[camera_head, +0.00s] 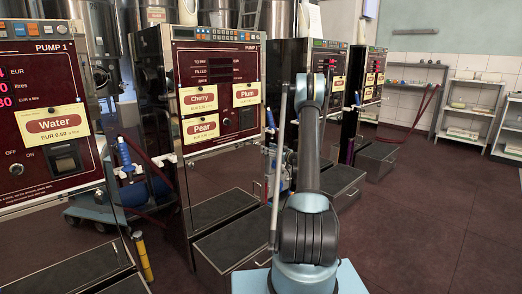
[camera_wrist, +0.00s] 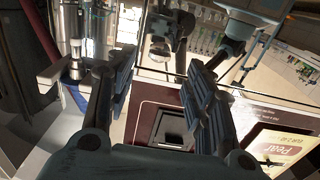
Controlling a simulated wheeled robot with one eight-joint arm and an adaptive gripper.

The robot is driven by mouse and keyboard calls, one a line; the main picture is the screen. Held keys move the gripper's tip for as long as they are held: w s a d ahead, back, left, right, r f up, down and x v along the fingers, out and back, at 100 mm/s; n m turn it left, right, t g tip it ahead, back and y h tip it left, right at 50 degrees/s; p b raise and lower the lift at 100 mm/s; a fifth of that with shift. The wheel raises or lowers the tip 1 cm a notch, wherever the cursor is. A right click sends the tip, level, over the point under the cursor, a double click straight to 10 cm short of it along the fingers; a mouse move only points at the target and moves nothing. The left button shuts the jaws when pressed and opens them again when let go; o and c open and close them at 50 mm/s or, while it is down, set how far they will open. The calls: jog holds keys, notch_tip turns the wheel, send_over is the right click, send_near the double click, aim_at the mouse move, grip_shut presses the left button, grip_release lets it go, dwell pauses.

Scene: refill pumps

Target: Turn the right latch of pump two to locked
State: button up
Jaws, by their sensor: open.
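Pump 1 (camera_head: 40,110) stands at the left, with a blue trolley (camera_head: 100,210) between the pumps. Black steps (camera_head: 225,208) lie before pump two. More pumps (camera_head: 372,80) stand behind my arm. The floor at the right (camera_head: 430,220) is clear before the shelves (camera_head: 465,110).

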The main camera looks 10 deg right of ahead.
jog(key=x, duration=0.6)
jog(key=shift+a, duration=0.15)
jog(key=shift+c, duration=0.5)
jog(key=c, duration=0.9)
jog(key=shift+a, duration=0.1)
jog(key=shift+c, duration=0.3)
